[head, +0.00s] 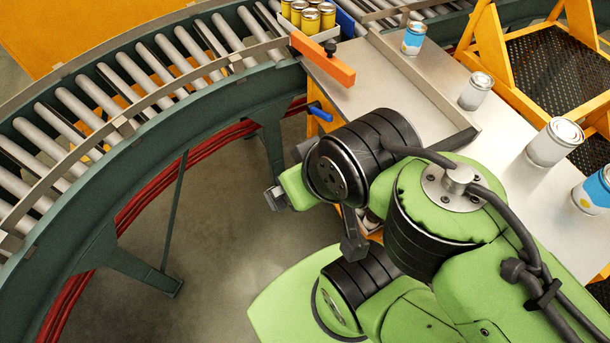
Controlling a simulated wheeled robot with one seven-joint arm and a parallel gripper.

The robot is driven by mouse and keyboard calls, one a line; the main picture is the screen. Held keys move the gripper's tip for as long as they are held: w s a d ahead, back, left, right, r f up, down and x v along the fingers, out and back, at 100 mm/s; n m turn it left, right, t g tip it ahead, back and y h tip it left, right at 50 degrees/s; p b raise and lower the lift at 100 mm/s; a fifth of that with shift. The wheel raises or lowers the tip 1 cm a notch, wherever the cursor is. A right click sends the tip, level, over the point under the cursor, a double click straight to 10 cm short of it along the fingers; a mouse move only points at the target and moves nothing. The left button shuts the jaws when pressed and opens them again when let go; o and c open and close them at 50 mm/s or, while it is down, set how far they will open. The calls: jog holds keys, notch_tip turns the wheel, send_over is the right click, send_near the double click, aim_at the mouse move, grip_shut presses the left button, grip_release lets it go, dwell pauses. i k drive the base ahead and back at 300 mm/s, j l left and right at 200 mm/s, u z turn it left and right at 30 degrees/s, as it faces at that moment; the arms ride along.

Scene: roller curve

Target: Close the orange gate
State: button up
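The orange gate (322,60) is a short orange bar at the top middle of the head view. My gripper (275,198) shows only as a small grey piece at the left end of my green arm, over the floor. It is well below the gate in the picture and apart from it. Its fingers are too small and hidden to read.
The roller conveyor (115,80) curves along the left. A blue handle (320,112) sticks out below the table's left edge.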

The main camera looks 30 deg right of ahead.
aim_at(324, 58)
jog(key=i+u, duration=0.35)
jog(key=i+l+u, duration=0.2)
jog(key=i+u, duration=0.15)
jog(key=i, duration=0.1)
